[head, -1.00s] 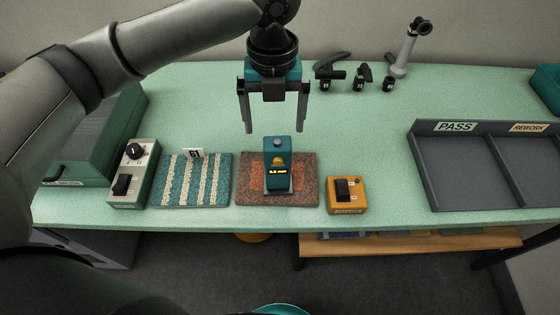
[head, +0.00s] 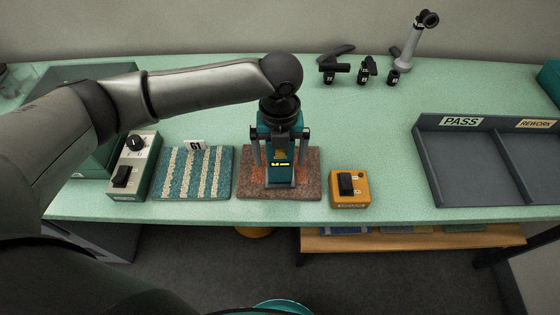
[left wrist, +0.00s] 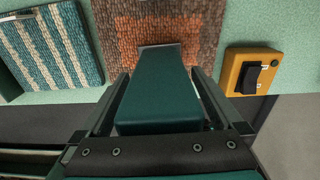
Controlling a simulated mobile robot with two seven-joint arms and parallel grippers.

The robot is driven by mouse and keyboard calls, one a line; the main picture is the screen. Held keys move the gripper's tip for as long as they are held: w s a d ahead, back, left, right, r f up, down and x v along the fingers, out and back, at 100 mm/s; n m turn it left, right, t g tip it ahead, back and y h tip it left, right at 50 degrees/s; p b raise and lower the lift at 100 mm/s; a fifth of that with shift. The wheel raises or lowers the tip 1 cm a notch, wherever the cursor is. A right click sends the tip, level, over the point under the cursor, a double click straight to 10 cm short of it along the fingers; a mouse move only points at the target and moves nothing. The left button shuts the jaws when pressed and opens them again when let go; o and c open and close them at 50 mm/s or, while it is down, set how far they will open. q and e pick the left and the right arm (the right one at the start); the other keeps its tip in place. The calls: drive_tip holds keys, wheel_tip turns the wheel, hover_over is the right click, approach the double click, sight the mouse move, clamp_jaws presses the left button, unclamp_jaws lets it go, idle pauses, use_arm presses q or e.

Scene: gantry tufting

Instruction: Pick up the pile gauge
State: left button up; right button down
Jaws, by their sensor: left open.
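The pile gauge (head: 281,175) is a teal upright block with a small lit yellow display and a grey foot. It stands on a brown and rust carpet sample (head: 309,187). My left gripper (head: 280,168) points down over it, open, with one finger on each side of the gauge. In the left wrist view the gauge (left wrist: 162,88) fills the space between the two fingers. I cannot tell whether the fingers touch it. My right gripper is not in view.
A striped teal carpet sample (head: 193,173) marked 61 lies to the left, beside a switch box (head: 133,165). An orange switch box (head: 350,189) stands close on the right. A grey PASS/REWORK tray (head: 480,160) is further right. Black tools (head: 363,73) stand at the back.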

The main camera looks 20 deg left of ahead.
use_arm(q)
drive_tip(key=shift+r, duration=0.1)
clamp_jaws()
idle(0.8)
